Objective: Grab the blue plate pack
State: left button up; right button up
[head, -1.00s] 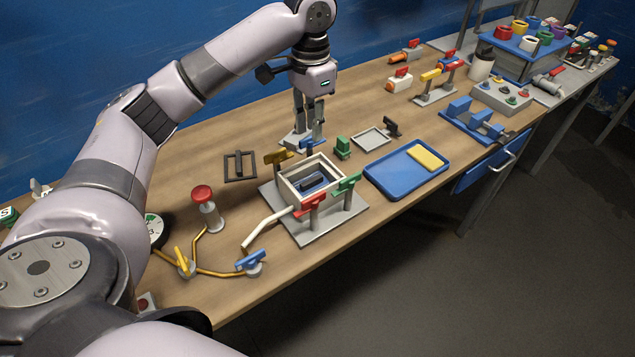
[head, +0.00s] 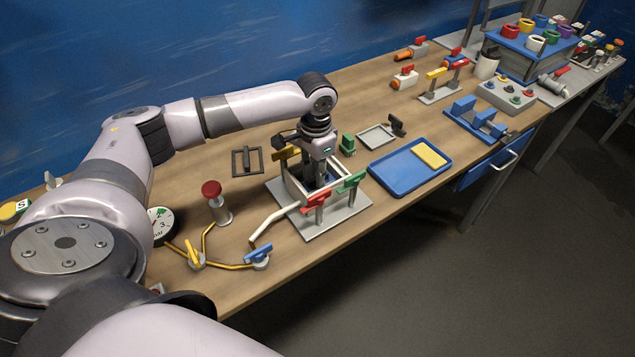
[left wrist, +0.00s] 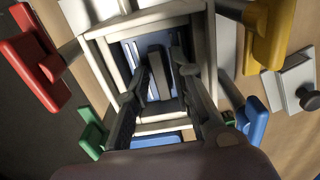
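The blue plate pack (left wrist: 130,58), with a dark grey bar handle (left wrist: 158,76) on top, lies inside the white open box (left wrist: 98,62) in the left wrist view. In the head view the box (head: 334,196) stands on a grey base plate, and my arm and gripper mostly hide the pack. My left gripper (head: 318,183) points down into the box. In the left wrist view its fingers (left wrist: 160,74) are apart, one on each side of the handle, with blue showing in the gaps. My right gripper is in neither view.
Red (head: 314,202), green (head: 352,181) and yellow (head: 286,153) clamps stand close around the box; a blue clamp (left wrist: 257,122) shows in the left wrist view. A blue tray (head: 385,183) with a yellow block (head: 430,154) lies to the right. A red-knobbed post (head: 212,189) stands left.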

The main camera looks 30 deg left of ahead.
pick_arm(q)
jog(key=shift+f, duration=0.3)
jog(key=shift+c, duration=0.3)
grip_shut()
